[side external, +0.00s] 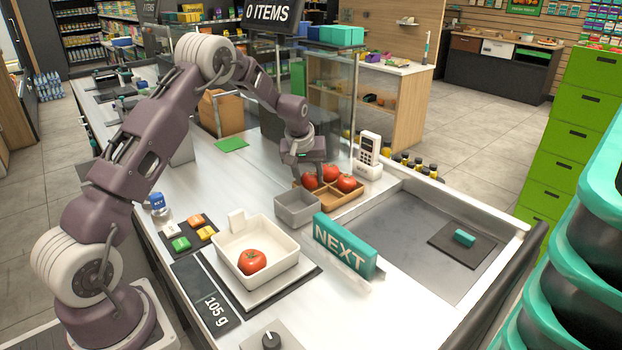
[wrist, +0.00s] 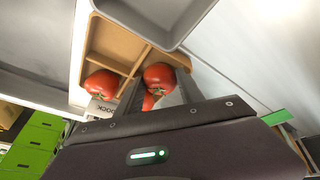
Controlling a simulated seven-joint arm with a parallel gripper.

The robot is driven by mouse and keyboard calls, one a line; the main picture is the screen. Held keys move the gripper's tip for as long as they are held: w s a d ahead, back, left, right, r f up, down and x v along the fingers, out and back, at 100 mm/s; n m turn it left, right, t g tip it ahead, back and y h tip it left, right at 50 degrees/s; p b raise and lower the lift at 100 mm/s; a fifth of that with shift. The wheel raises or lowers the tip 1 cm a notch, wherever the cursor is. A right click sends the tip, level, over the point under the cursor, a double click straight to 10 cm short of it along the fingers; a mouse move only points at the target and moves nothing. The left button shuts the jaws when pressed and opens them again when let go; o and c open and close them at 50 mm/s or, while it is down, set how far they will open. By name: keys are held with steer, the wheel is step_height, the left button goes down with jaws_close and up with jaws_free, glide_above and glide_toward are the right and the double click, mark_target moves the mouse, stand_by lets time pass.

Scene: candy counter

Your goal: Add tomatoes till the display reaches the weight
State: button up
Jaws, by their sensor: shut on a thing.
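My gripper (side external: 309,174) is low over the wooden tray (side external: 346,199) at its left end. In the wrist view my gripper (wrist: 158,92) has its two fingers on either side of a tomato (wrist: 158,76), shut on it. In the side view this is the left tomato (side external: 310,182), at the tray. Two more tomatoes, one behind (side external: 330,172) and one at right (side external: 347,183), sit in the tray. One tomato (side external: 252,262) lies in the white bin (side external: 281,265), which stands on the scale (side external: 262,294). The display (side external: 216,308) reads 105 g.
An empty grey bin (side external: 297,209) stands just in front of the tray. A teal NEXT bar (side external: 345,246) lies right of the white bin. A card terminal (side external: 369,152) stands behind the tray. Small coloured blocks (side external: 181,244) lie left of the white bin.

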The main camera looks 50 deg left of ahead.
mark_target(309, 176)
step_height(309, 176, up, 8)
steer(key=shift+r, duration=0.15)
steer(key=s+d+r, duration=0.2)
steer(key=s+d, duration=0.1)
steer(key=s, duration=0.5)
steer(key=s+d+r, duration=0.1)
steer(key=s+d, duration=0.3)
steer(key=s, duration=0.4)
steer(key=s+d+r, duration=0.2)
steer(key=s+d, duration=0.1)
steer(key=s, duration=0.4)
steer(key=shift+s+d+r, duration=0.2)
steer(key=shift+s+r, duration=0.1)
steer(key=shift+s, duration=0.1)
steer(key=shift+f, duration=0.1)
steer(key=shift+f, duration=1.95)
